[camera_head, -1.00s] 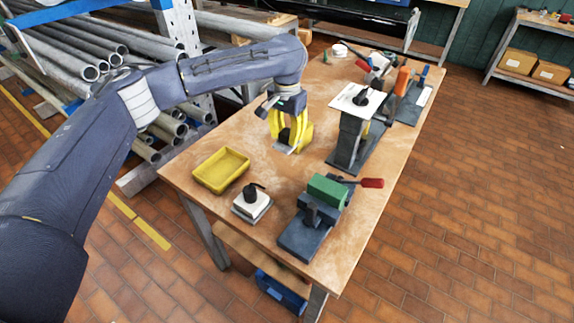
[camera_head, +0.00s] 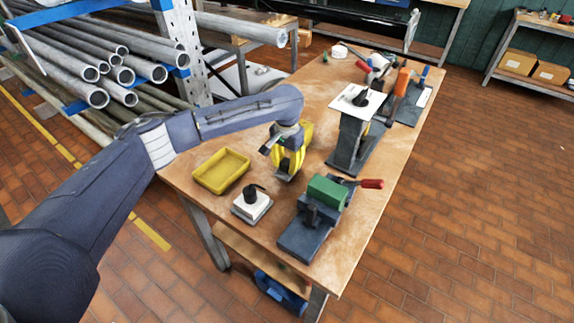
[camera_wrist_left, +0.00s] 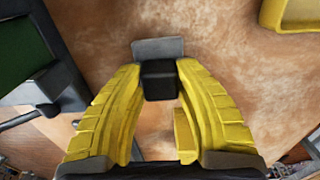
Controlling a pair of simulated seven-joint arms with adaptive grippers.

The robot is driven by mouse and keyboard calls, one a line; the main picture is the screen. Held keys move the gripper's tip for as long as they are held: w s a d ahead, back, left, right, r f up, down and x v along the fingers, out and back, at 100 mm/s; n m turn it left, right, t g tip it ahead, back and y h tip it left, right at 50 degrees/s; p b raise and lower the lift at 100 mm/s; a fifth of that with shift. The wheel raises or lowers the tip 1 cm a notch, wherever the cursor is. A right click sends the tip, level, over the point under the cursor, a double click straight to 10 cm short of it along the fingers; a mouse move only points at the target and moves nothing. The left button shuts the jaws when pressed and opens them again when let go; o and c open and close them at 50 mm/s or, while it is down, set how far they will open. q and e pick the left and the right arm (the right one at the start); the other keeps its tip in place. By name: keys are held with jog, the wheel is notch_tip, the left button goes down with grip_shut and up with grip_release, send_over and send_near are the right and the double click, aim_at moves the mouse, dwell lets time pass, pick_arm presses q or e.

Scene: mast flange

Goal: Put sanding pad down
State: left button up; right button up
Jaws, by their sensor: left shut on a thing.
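My left gripper (camera_head: 286,168) is over the middle of the table, its yellow fingers pointing down. It is shut on the sanding pad (camera_wrist_left: 159,82), gripping the black handle block between the fingertips. The pad's flat grey plate (camera_wrist_left: 152,47) shows beyond the handle in the left wrist view. In the head view the fingers hide most of the pad. I cannot tell whether its underside touches the wooden table (camera_head: 236,218). My right gripper is in no view.
A yellow tray (camera_head: 221,170) and a white block with a black knob (camera_head: 252,203) are left of the gripper. A dark vise with green jaws (camera_head: 327,190) is nearer the front right. A stand with a white plate (camera_head: 350,135) is behind right. Bare wood surrounds the gripper.

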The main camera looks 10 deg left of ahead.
aim_at(287, 162)
pick_arm(q)
jog(key=shift+f, duration=0.3)
jog(key=shift+f, duration=0.1)
jog(key=o, duration=1.1)
jog(key=shift+o, duration=0.2)
notch_tip(287, 162, up, 12)
